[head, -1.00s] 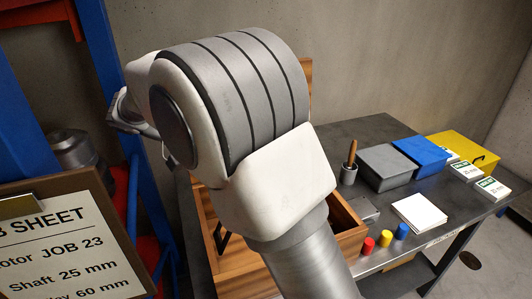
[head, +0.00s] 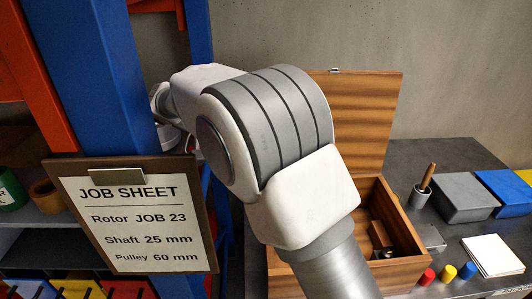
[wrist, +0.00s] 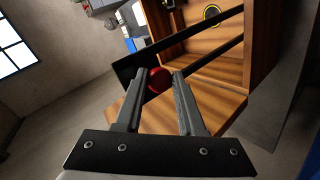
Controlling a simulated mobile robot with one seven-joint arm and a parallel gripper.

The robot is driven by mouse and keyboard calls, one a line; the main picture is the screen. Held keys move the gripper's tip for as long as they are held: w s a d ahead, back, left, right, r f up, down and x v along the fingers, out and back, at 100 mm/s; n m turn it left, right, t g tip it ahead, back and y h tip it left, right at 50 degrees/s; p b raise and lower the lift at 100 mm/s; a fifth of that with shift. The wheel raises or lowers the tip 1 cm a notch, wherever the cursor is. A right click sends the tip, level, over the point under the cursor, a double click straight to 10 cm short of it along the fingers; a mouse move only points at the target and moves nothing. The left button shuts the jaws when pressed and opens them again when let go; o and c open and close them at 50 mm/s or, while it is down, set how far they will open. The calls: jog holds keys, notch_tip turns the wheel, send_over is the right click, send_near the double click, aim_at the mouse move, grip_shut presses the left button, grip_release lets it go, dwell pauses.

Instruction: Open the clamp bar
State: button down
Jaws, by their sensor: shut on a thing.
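In the wrist view my gripper (wrist: 157,82) is shut on a red ball knob (wrist: 159,79), which sits between its two fingertips. A dark bar (wrist: 128,68) runs slantwise right behind the knob; it looks like the clamp bar, but I cannot tell how the knob joins it. In the head view my own arm hides the gripper, the knob and the bar.
An open wooden box (head: 400,272) with raised lid (head: 370,110) stands on the dark bench (head: 455,152). A blue post (head: 90,80) and job sheet board (head: 135,225) stand left. Red, yellow and blue pieces (head: 447,272) lie in front right.

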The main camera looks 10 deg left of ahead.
jog(key=shift+s+a+f, duration=0.1)
jog(key=shift+f, duration=0.6)
jog(key=c, duration=0.9)
grip_release()
jog(key=shift+o, duration=0.7)
jog(key=shift+w, duration=0.2)
jog(key=shift+r, duration=0.25)
jog(key=s+d+r+b, duration=0.1)
jog(key=d+r+b, duration=0.1)
jog(key=d+r, duration=0.9)
jog(key=shift+d, duration=0.4)
jog(key=shift+s, duration=0.1)
